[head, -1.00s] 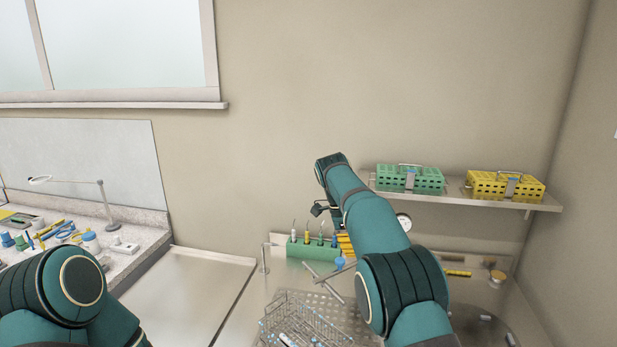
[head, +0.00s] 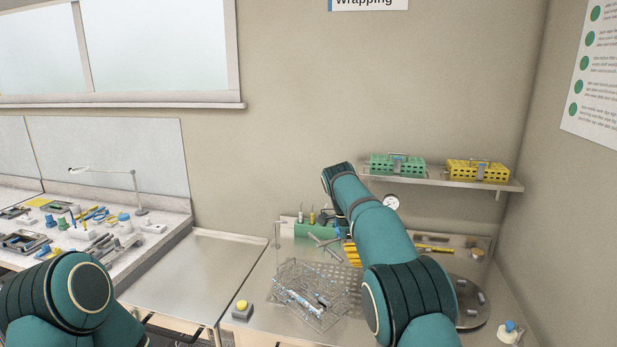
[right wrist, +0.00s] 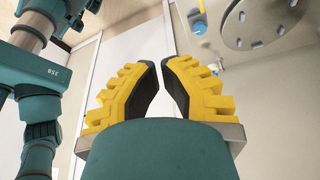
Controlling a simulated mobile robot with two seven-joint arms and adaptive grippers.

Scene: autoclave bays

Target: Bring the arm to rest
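My right arm reaches in from the lower right of the head view, bent at the elbow over the steel bench. Its gripper (head: 352,255) shows as yellow fingers, partly hidden behind the forearm. In the right wrist view, the right gripper (right wrist: 159,63) has two yellow fingers with black pads. The tips are close together with a narrow gap and nothing between them. My left arm shows only as a teal elbow at the lower left of the head view; its gripper is outside the picture.
A wire basket (head: 312,312) with instruments stands on the bench beside my right arm. A green rack (head: 300,229) is behind it. A wall shelf (head: 440,182) holds a green tray (head: 397,166) and a yellow tray (head: 478,171). The left steel counter (head: 190,278) is clear.

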